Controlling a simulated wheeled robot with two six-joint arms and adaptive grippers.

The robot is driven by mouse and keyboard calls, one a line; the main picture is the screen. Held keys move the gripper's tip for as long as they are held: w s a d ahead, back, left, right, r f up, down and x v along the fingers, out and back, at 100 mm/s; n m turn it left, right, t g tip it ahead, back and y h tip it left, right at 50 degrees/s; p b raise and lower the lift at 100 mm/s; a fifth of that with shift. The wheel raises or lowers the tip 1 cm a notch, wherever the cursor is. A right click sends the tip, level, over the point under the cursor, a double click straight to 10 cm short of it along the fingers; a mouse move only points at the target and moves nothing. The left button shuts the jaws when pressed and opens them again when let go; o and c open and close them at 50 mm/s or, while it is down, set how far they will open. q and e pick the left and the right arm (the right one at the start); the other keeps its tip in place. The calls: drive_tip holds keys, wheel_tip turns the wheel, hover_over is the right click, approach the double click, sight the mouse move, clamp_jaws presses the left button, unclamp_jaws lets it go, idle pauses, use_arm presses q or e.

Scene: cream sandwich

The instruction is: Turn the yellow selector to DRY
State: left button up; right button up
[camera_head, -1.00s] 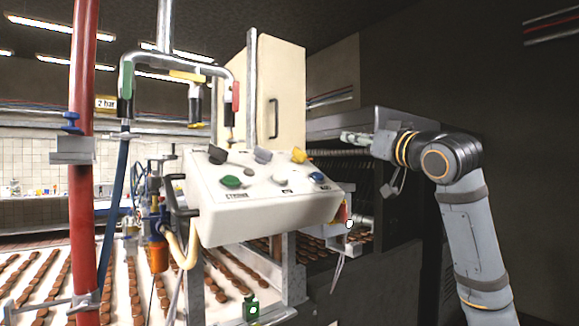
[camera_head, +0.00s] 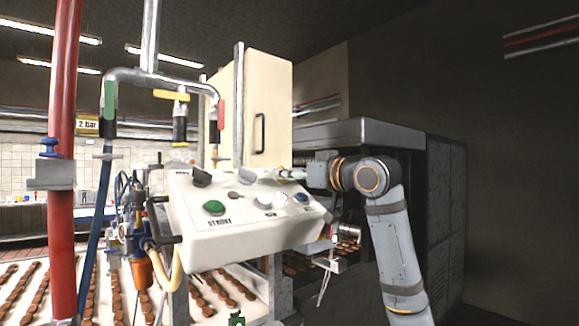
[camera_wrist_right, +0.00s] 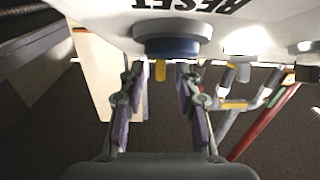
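The white control panel (camera_head: 215,238) stands in the middle of the head view. The yellow selector (camera_wrist_right: 160,70) shows as a small yellow handle between my right gripper's fingers in the wrist view; in the head view that gripper hides it. My right gripper (camera_head: 284,174) is at the panel's upper right edge, fingers pointing left. It also shows in the wrist view (camera_wrist_right: 159,77), open, one finger on each side of the yellow handle with visible gaps. Contact is not visible. The DRY mark cannot be read. My left gripper is not in view.
A blue button (camera_wrist_right: 172,47), marked RESET, is close to the right fingers. The panel also carries a green button (camera_head: 214,207), a white button (camera_head: 280,198), a black knob (camera_head: 201,178) and a grey selector (camera_head: 247,175). A red pipe (camera_head: 62,130) stands at left.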

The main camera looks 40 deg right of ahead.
drive_tip(key=shift+w, duration=0.25)
drive_tip(key=shift+c, duration=0.3)
